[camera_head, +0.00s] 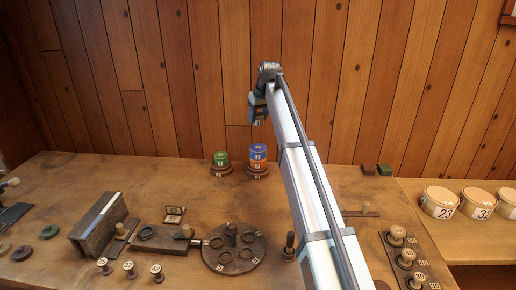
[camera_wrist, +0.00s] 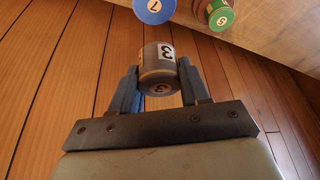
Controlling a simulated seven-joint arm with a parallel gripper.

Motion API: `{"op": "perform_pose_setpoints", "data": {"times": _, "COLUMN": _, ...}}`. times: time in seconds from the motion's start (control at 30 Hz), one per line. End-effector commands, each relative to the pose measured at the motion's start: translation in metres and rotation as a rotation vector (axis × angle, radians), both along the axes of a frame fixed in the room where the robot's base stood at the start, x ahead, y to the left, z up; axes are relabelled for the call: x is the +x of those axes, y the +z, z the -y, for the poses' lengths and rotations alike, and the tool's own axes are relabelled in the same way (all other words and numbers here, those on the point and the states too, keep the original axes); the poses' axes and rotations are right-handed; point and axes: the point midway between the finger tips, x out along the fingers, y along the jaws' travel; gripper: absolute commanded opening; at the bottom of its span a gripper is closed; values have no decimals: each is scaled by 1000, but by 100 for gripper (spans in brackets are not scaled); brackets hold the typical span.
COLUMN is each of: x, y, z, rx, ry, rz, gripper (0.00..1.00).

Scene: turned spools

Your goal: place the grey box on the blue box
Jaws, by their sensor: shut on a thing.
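The grey box (camera_wrist: 159,64) is a round, drum-shaped piece with a white label reading 3. My gripper (camera_wrist: 159,76) is shut on it, with one blue finger on each side. In the head view my gripper (camera_head: 258,108) is raised above the table at the back, and the held piece is hard to make out there. The blue box (camera_head: 258,148) is a round blue piece on top of an orange one, on a dark round base. It also shows in the wrist view (camera_wrist: 154,8), apart from the grey box.
A green stack (camera_head: 220,158) stands just left of the blue one and shows in the wrist view (camera_wrist: 220,14). A round dark tray (camera_head: 236,265), a long wooden block (camera_head: 97,222) and several pegs are nearer the front. Pale tubs (camera_head: 438,203) stand at right. A plank wall rises behind.

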Motion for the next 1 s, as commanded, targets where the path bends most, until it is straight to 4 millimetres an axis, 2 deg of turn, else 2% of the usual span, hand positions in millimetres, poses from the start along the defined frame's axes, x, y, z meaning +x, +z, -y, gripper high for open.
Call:
{"op": "perform_pose_setpoints", "data": {"times": 0.17, "x": -1, "y": -8, "z": 0, "rx": -1, "ry": 37, "rz": -1, "gripper": 17}}
{"op": "perform_pose_setpoints", "data": {"times": 0.5, "x": -2, "y": -57, "z": 0, "rx": -1, "ry": 37, "rz": -1, "gripper": 17}}
{"op": "perform_pose_setpoints", "data": {"times": 0.67, "x": -1, "y": -67, "z": 0, "rx": 0, "ry": 37, "rz": 0, "gripper": 17}}
{"op": "perform_pose_setpoints", "data": {"times": 1.0, "x": -1, "y": -101, "z": 0, "rx": 0, "ry": 37, "rz": 0, "gripper": 17}}
